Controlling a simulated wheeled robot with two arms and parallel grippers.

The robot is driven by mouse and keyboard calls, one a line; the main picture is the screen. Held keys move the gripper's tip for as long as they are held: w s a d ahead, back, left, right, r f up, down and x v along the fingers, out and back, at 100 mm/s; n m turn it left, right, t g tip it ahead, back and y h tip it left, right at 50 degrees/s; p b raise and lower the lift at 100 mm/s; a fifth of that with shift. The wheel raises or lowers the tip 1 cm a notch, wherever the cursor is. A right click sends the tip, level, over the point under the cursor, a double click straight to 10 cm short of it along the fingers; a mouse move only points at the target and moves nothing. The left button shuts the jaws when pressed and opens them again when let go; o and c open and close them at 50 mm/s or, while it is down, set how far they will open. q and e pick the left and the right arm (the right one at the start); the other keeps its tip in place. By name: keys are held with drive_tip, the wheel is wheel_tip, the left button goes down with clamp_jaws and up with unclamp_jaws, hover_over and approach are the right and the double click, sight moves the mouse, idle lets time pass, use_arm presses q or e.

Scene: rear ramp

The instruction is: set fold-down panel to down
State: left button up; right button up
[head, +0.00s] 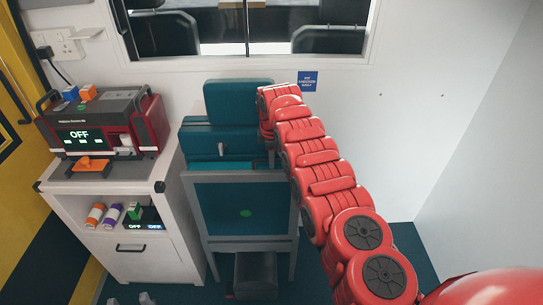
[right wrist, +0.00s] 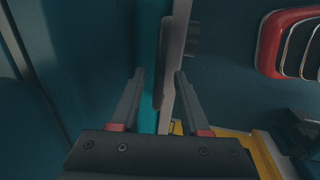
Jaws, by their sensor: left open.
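The likely fold-down panel (head: 240,190) is a dark blue board in a pale grey frame, with a green dot, standing in front of the teal seat (head: 222,135) in the head view. It looks roughly upright. My right arm reaches over to the seat's right side, and its gripper is mostly hidden there. In the right wrist view the right gripper (right wrist: 159,74) has its fingers apart, with a teal and grey edge (right wrist: 166,60) running between them; I cannot tell whether they touch it. My left gripper (head: 132,299) shows only as two separated grey tips at the bottom edge, empty.
A white cabinet (head: 125,255) stands at the left with a red and black machine (head: 135,105) on top, its display reading OFF. Small bottles (head: 97,212) lie on its shelf. A window is behind the seat. Blue floor lies right.

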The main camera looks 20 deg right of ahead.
clamp_jaws()
idle(1.2)
